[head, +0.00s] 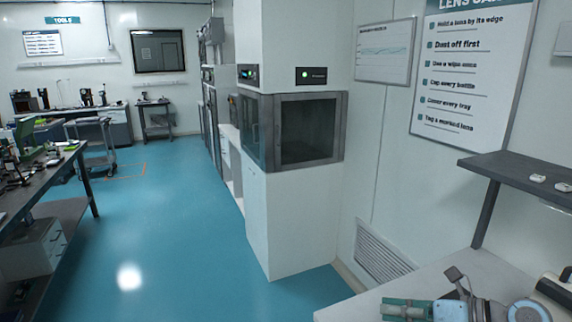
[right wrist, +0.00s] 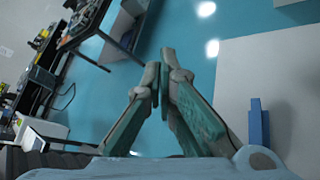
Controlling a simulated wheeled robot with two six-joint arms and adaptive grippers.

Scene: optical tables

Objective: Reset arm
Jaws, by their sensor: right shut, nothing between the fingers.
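My right gripper (head: 396,309) shows at the bottom right of the head view, in front of the white counter top. Its teal-padded fingers point left. In the right wrist view the two fingertips (right wrist: 163,72) come together with nothing between them, with blue floor behind. My left gripper is in neither view.
A white counter (head: 350,311) lies at the lower right, below a grey shelf (head: 530,172) with small pale items. A white cabinet with a dark glass chamber (head: 310,130) stands ahead. A blue upright piece (right wrist: 258,125) shows near the white surface. A workbench (head: 40,185) stands left; the floor between is open.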

